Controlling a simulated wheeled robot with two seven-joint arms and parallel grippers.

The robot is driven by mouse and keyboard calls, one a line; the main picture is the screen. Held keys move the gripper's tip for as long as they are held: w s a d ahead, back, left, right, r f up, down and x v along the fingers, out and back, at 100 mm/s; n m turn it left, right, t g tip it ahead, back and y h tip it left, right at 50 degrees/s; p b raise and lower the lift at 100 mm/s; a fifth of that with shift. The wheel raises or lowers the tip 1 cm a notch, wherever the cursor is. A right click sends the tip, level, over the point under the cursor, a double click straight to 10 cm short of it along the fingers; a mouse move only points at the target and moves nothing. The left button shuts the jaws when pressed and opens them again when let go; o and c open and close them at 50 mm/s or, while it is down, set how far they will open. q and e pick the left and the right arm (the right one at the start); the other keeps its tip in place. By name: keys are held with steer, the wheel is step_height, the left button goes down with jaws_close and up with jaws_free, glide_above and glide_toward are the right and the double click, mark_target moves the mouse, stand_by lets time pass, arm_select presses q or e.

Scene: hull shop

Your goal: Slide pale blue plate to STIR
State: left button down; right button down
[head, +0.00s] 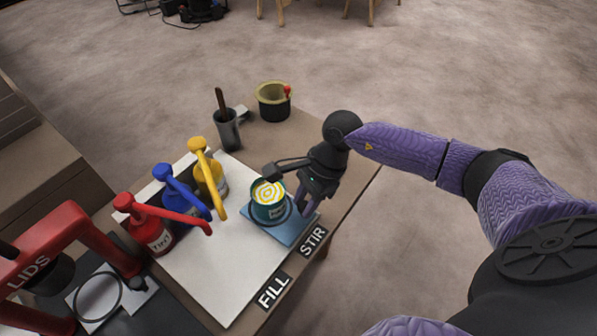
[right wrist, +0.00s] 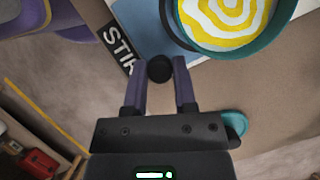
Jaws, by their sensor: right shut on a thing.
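The pale blue plate (head: 292,232) lies on the white board beside the STIR label (head: 313,240). A teal can (head: 270,212) with a yellow and white swirl on top stands on it. My right gripper (head: 310,208) is at the plate's right side, fingers pointing down. In the right wrist view, its purple fingers (right wrist: 159,72) are shut on a small black knob (right wrist: 160,69) at the edge of the plate (right wrist: 145,30). The can (right wrist: 225,45) is just beyond them, and the STIR label (right wrist: 120,48) is beside the knob. My left gripper is not in view.
Red (head: 153,235), blue (head: 180,205) and yellow (head: 211,178) pump bottles stand left of the can. The FILL label (head: 272,290) is at the board's front edge. A dark cup (head: 228,132), an olive pot (head: 272,103) and a red LIDS press (head: 50,250) stand around the board.

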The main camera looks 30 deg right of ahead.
steer(key=shift+c, duration=2.4)
jaws_free()
steer(key=shift+w+d, duration=0.1)
steer(key=shift+d, duration=0.2)
steer(key=shift+o, duration=0.3)
arm_select(q)
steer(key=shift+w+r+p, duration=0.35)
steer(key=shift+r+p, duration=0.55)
steer(key=shift+p, duration=0.05)
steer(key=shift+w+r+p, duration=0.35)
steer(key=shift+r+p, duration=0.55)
arm_select(e)
steer(key=v, duration=1)
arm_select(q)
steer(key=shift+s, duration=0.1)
arm_select(e)
steer(key=shift+a, duration=0.1)
